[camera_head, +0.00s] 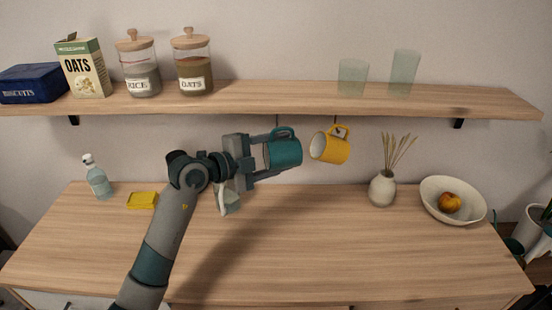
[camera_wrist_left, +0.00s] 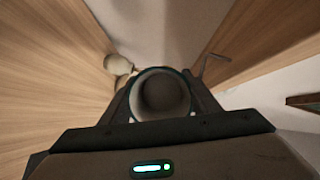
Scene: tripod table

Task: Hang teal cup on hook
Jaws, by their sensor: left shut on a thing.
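The teal cup (camera_head: 285,154) is held in the air under the shelf in the head view, its handle on top. My left gripper (camera_head: 268,158) is shut on it. In the left wrist view I look into the open mouth of the cup (camera_wrist_left: 160,94). A thin hook (camera_head: 277,121) hangs under the shelf just above the cup's handle in the head view. In the left wrist view the bent hook (camera_wrist_left: 212,62) shows up and right of the cup. I cannot tell whether handle and hook touch. My right gripper is not in view.
A yellow cup (camera_head: 329,147) hangs close on the right. The shelf (camera_head: 270,97) above bears jars, boxes and glasses. On the table (camera_head: 300,250) stand a bottle (camera_head: 97,178), a yellow block (camera_head: 142,200), a vase (camera_head: 382,188) and a bowl (camera_head: 440,206). The table's front is clear.

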